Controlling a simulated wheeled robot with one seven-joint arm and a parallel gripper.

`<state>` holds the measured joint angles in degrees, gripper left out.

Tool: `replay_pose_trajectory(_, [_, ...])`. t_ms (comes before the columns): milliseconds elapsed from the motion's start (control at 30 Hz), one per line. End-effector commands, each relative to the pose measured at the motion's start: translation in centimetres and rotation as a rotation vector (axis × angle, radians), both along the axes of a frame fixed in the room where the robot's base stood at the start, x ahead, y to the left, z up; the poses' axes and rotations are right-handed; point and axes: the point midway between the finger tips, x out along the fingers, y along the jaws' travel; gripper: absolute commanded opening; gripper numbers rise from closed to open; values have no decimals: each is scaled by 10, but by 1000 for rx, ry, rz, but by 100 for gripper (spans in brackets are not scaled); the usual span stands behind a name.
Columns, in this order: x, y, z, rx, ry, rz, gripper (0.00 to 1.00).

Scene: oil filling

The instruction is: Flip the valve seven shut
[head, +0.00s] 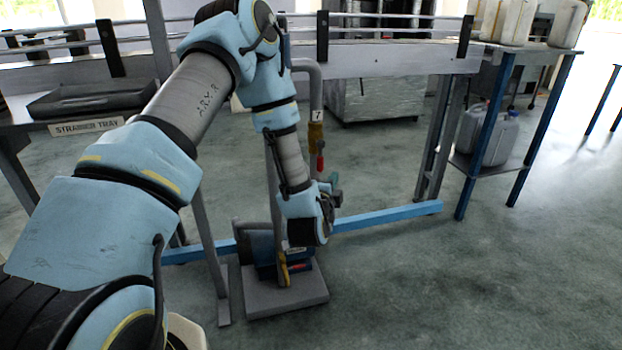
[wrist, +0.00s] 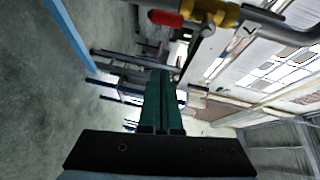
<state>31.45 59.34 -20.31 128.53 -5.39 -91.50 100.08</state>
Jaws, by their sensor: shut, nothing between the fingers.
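Valve seven has a yellow body (head: 316,136) on a vertical grey pipe, under a white "7" label (head: 317,116). Its red handle (head: 320,161) points down, roughly in line with the pipe. In the wrist view the yellow body (wrist: 216,12) and red handle (wrist: 166,18) are at the top edge, partly cut off. My gripper (head: 335,181) is just below and right of the red handle in the head view. In the wrist view my gripper (wrist: 161,75) has its dark green fingers together and empty, apart from the handle. My wrist hides the lower pipe.
A grey stand base (head: 285,300) and a blue floor beam (head: 390,215) lie below my arm. A strainer tray (head: 90,98) is at left. A blue-legged table (head: 487,140) with jugs stands at right. Open floor lies at the front right.

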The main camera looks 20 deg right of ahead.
Motion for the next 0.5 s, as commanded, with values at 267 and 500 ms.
replay_pose_trajectory(267, [-20,-12,-19,27,-152,8,0])
replay_pose_trajectory(500, [-20,-12,-18,27,-158,9,0])
